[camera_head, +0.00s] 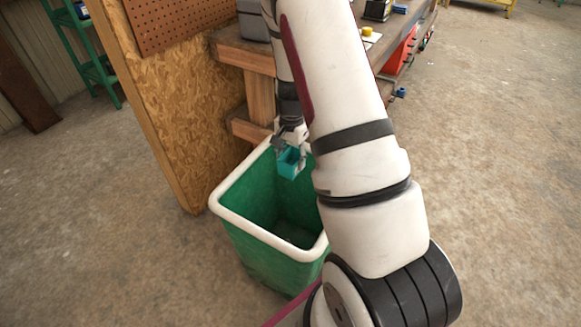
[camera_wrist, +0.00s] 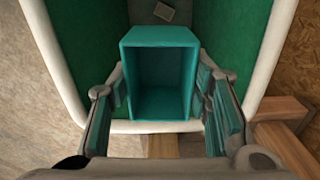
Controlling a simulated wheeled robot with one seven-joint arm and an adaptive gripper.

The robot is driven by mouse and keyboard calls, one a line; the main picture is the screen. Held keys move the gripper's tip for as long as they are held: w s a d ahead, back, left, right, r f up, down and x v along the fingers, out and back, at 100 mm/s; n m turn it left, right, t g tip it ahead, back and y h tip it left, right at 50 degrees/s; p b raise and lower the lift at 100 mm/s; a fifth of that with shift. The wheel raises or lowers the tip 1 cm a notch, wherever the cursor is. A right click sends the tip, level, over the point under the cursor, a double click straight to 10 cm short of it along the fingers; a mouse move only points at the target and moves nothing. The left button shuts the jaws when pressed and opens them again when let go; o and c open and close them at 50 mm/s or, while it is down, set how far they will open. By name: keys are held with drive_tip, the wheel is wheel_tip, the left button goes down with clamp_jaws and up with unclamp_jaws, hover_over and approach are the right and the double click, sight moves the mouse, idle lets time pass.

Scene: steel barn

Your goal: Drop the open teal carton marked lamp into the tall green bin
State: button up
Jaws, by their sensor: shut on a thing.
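The open teal carton (camera_head: 289,163) is in my gripper (camera_head: 290,143), at the far end of the tall green bin (camera_head: 245,189). In the wrist view the carton (camera_wrist: 160,84) sits between the two fingers of my gripper (camera_wrist: 163,112), with its open side facing the camera. The fingers are shut on its sides. The lamp marking cannot be made out. The bin's green walls (camera_wrist: 228,32) and white rim show around and beyond the carton, so it is held over the bin's opening. My arm hides part of the bin's right side.
A small pale piece (camera_wrist: 164,12) lies on the bin floor. A wooden workbench (camera_head: 245,55) stands behind the bin, and a chipboard panel with pegboard (camera_head: 185,110) stands to its left. Concrete floor (camera_head: 500,130) is open on the right.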

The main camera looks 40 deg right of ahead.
drive_tip(key=shift+s+d+f+m+b, duration=0.2)
drive_tip(key=shift+d+f+m+b, duration=0.15)
drive_tip(key=shift+f, duration=0.45)
wheel_tip(320, 180, down, 6)
drive_tip(key=b, duration=0.4)
drive_tip(key=shift+r, duration=0.2)
drive_tip(key=o, duration=1)
drive_tip(key=shift+r, duration=0.1)
wheel_tip(320, 180, up, 12)
drive_tip(key=shift+f, duration=0.1)
